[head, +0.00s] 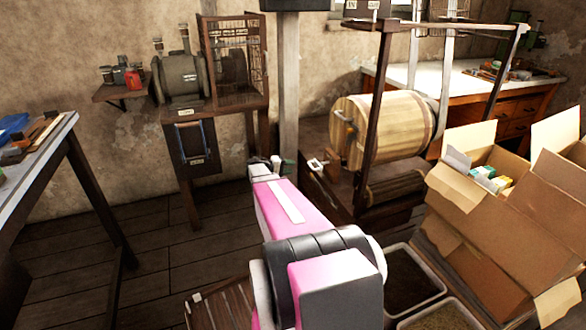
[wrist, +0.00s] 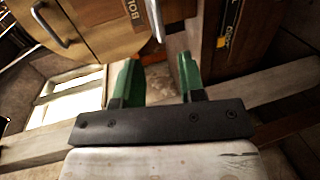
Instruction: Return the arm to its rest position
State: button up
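My pink arm (head: 290,215) reaches forward from the bottom centre of the head view, away from me. My gripper (head: 281,163) is at its far end, small and partly hidden by the arm. In the wrist view my gripper (wrist: 159,80) shows two green fingers standing apart, with nothing between them. Beyond the fingers are a wooden panel (wrist: 105,25) with metal handles and a dark label, and a brown post or panel (wrist: 210,40) with another label. I cannot tell how far the fingers are from these.
A wooden barrel (head: 385,130) in a dark frame stands right of my gripper. An open cardboard box (head: 490,235) and a soil tray (head: 412,280) are at right. A workbench (head: 45,140) is at left. A drum machine (head: 182,78) stands behind. Floor (head: 150,240) at left is clear.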

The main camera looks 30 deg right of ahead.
dwell(0.4)
jog(key=s+a+y, duration=0.5)
jog(key=s+a, duration=0.2)
jog(key=a, duration=0.4)
jog(key=s+a+n+t+y, duration=0.1)
jog(key=s+a+y, duration=0.4)
jog(key=a, duration=0.7)
jog(key=s+a+t+y, duration=0.1)
jog(key=s+a+y, duration=0.4)
jog(key=s+a, duration=0.3)
jog(key=a, duration=0.4)
jog(key=shift+s+r, duration=0.35)
jog(key=shift+r, duration=0.05)
